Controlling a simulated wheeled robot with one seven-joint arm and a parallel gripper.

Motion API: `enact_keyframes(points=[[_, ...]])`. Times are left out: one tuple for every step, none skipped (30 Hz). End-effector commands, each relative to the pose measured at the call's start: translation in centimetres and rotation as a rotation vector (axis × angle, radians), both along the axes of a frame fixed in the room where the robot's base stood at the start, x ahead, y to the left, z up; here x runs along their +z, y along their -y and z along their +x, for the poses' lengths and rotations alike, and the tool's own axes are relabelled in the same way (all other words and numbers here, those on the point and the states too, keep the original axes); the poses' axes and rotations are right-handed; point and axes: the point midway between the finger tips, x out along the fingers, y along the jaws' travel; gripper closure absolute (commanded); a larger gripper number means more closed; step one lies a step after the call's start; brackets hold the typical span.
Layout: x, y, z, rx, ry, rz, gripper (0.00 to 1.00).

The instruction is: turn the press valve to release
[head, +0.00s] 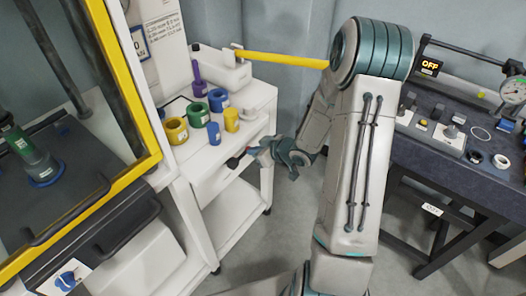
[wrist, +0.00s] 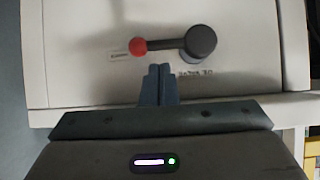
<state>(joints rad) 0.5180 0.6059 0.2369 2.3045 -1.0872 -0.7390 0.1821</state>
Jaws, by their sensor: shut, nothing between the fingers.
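A short lever with a red ball (wrist: 138,46) and a dark round hub (wrist: 200,42) is mounted on a pale panel in the wrist view. Its arm lies level there, with the ball to the left of the hub. My gripper (wrist: 159,68) is shut and empty, its fingertips just below the lever in that picture; I cannot tell whether they touch it. In the head view a blue knob (head: 67,279) sits on a white plate low on the yellow-framed press (head: 75,226). My gripper is well right of this knob, by the white cart.
The white cart (head: 230,230) carries green, yellow, blue and purple cylindrical parts. At right, a dark bench (head: 445,150) holds controls, a gauge (head: 513,90) and an OFF display (head: 430,66).

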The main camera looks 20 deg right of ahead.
Motion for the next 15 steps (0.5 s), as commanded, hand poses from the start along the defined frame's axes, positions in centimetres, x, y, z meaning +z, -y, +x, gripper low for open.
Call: enact_keyframes(points=[[-0.5, -0.5, 0.6, 0.003, 0.0, 0.001, 1.0], [-0.8, -0.7, 0.8, 0.002, -0.001, 0.001, 1.0], [-1.0, -1.0, 1.2, 0.001, 0.0, 0.002, 1.0], [-1.2, -1.1, 1.4, 0.002, 0.0, 0.001, 1.0], [-1.3, -1.2, 1.6, 0.001, 0.0, 0.001, 1.0], [-1.5, -1.3, 1.8, 0.001, 0.0, 0.001, 1.0], [-1.6, -1.4, 1.9, 0.001, 0.0, 0.0, 1.0], [-1.7, -1.5, 2.0, 0.0, 0.0, 0.0, 1.0], [-1.7, -1.6, 2.1, 0.0, 0.0, 0.0, 1.0], [-1.8, -1.6, 2.2, 0.0, 0.0, 0.0, 1.0], [-1.8, -1.6, 2.2, 0.001, 0.001, 0.0, 1.0], [-1.8, -1.6, 2.2, 0.0, 0.002, -0.001, 1.0], [-1.8, -1.6, 2.2, 0.0, 0.002, -0.001, 1.0], [-1.8, -1.6, 2.2, 0.0, 0.001, -0.001, 1.0], [-1.8, -1.6, 2.2, -0.001, 0.001, 0.0, 1.0]])
